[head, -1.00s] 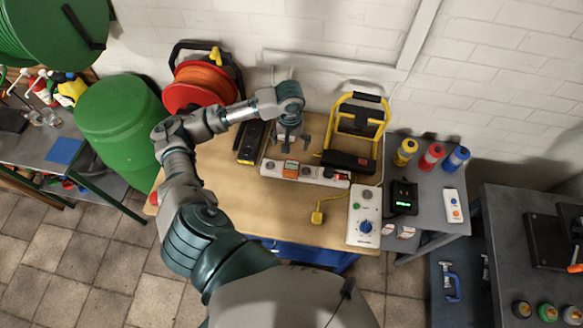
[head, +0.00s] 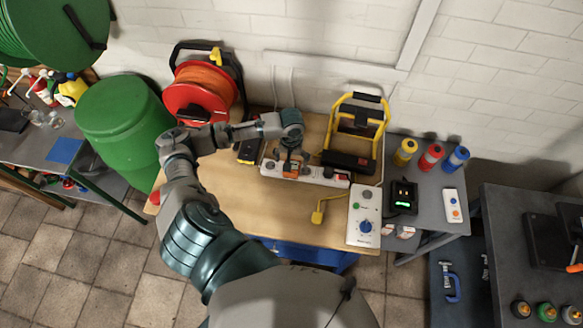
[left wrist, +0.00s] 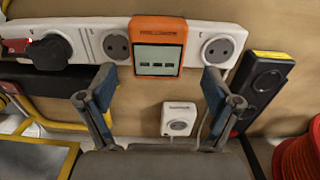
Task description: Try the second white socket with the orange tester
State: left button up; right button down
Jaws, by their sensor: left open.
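The orange tester (head: 290,169) with a grey display sits on the long white socket strip (head: 326,177). In the left wrist view the tester (left wrist: 159,45) stands on the strip (left wrist: 75,22) between two bare round sockets, one at left (left wrist: 116,47) and one at right (left wrist: 217,50). A black plug (left wrist: 49,51) fills the socket farther left. My left gripper (left wrist: 158,80) is open and empty, its fingers apart on either side of the tester's lower edge. In the head view the gripper (head: 290,157) is over the strip and partly hides the tester. My right gripper does not show.
A separate white single socket (left wrist: 178,120) lies behind the strip. The bench front (head: 270,215) is mostly clear.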

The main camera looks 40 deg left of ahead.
pick_arm(q)
notch_tip(320, 180, down, 4)
jog(key=shift+d+r, duration=0.1)
jog(key=shift+r, duration=0.1)
jog(key=c, duration=1.3)
jog(key=shift+o, duration=0.2)
jog(key=shift+r, duration=0.1)
jog(key=shift+r, duration=0.1)
jog(key=shift+w+r, duration=0.1)
jog(key=shift+r, duration=0.5)
notch_tip(320, 180, up, 2)
jog(key=shift+r, duration=0.15)
jog(key=s+d, duration=0.3)
jog(key=s, duration=0.4)
jog(key=s+d+r+b, duration=0.1)
jog(key=s+d, duration=0.2)
jog(key=s, duration=0.4)
jog(key=shift+s+d+r, duration=0.15)
jog(key=shift+s+d, duration=0.1)
jog(key=shift+s, duration=0.15)
